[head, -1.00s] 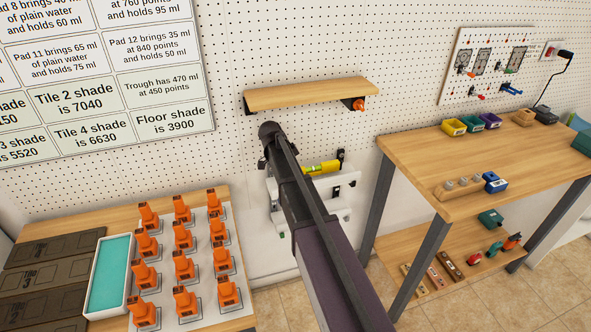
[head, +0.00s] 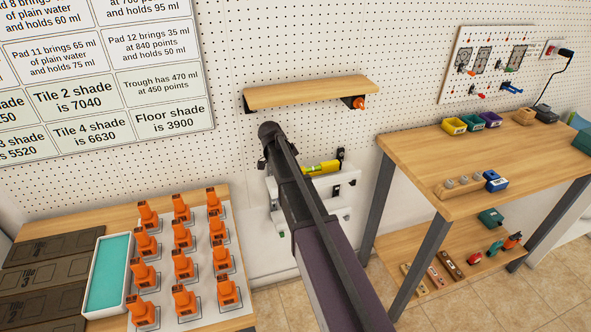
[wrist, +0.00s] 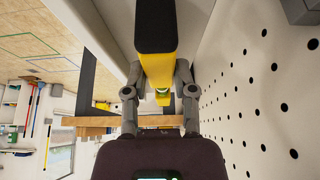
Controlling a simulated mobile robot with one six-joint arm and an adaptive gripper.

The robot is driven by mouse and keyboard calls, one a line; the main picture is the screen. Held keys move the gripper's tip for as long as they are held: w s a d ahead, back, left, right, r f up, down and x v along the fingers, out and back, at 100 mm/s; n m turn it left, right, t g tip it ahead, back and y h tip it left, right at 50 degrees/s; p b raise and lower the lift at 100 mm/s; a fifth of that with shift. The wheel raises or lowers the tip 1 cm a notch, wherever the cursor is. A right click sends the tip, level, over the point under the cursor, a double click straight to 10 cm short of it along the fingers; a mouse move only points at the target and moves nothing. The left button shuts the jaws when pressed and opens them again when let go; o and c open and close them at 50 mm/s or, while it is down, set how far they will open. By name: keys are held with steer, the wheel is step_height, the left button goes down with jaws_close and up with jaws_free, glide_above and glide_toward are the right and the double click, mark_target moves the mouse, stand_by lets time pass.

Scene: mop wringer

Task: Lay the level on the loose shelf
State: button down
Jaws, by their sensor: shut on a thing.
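The level is yellow with black ends; in the wrist view (wrist: 160,68) it runs between the fingers of my gripper (wrist: 158,82), which is shut on it. In the head view, part of the level (head: 322,167) shows just right of my arm; the arm hides its middle and my fingers. The level is in front of the pegboard wall, below the loose shelf (head: 310,93), and apart from it. This shelf is a bare wooden board on dark brackets, with an orange knob (head: 359,104) under its right end.
White ledges (head: 338,182) are on the wall beside and below the level. A wooden workbench (head: 420,160) stands at right, with bins and tools. At lower left is a table with several orange items (head: 183,268) and a teal tray (head: 108,275). The space above the shelf is clear.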

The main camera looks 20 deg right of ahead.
steer(key=shift+f, duration=0.3)
steer(key=shift+c, duration=1.8)
jaws_free()
steer(key=shift+r, duration=0.1)
